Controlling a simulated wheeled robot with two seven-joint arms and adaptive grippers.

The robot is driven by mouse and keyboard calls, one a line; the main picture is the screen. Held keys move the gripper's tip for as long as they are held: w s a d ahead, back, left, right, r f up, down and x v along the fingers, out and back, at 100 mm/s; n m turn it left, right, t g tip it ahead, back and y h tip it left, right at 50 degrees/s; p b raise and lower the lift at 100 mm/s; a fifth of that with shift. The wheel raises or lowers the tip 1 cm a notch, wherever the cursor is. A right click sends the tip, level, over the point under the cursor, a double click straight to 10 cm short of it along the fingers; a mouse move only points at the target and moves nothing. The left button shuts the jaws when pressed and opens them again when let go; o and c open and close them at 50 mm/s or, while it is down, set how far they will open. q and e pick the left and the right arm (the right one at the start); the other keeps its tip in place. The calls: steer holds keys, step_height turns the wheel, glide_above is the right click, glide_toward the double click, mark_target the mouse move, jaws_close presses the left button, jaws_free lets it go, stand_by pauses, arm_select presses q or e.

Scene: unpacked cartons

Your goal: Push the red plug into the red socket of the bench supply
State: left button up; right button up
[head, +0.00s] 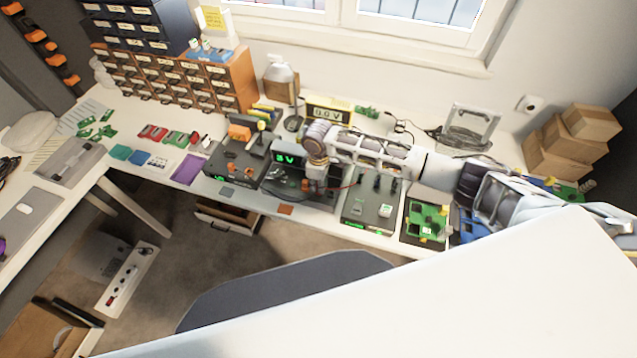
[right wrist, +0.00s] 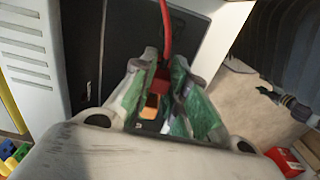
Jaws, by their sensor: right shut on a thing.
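The bench supply, a dark unit with a lit green display (head: 287,158), stands on the bench in the middle of the head view. My right gripper (head: 317,186) is at its front right, its fingers small in that view. In the right wrist view my right gripper (right wrist: 162,95) is shut on the red plug (right wrist: 161,78), held between green-padded fingers. A red cable (right wrist: 165,28) runs up from the plug. An orange part shows just below the plug. I cannot make out the red socket, or whether the plug touches it. My left gripper is not in view.
A unit with an orange part on top (head: 237,160) stands left of the supply, and a dark grey unit (head: 372,208) stands to its right. A green circuit board (head: 428,220) lies farther right. An open drawer (head: 228,218) juts out below the bench.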

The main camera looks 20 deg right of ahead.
steer(key=shift+f+p, duration=0.55)
steer(key=shift+p, duration=0.05)
stand_by(2.1)
steer(key=o, duration=0.9)
steer(key=shift+c, duration=0.2)
step_height(320, 180, up, 12)
stand_by(0.3)
